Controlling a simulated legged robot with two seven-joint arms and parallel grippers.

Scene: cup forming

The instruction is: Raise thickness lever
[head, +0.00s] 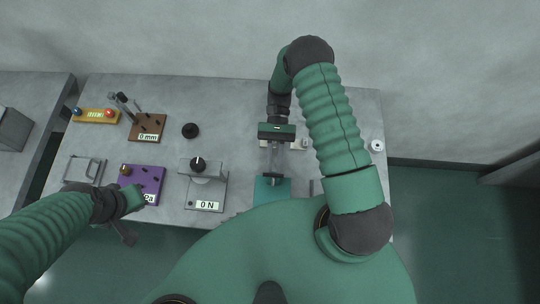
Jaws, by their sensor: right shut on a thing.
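The brown gauge (148,127) with a "0 mm" display stands at the back left of the table, with a dark grey post and arm (125,108) at its left side. I take that arm for the thickness lever, but cannot be sure. My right gripper (273,158) is far to the right of the gauge, pointing down over a teal-based fixture (272,188). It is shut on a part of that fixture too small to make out. My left gripper (133,196) is low at the front left, beside the purple box (145,180); its fingers are unclear.
A grey "0 N" device (206,187) stands between my grippers. A black knob (190,130) and a white round piece (377,146) lie on the table (235,115).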

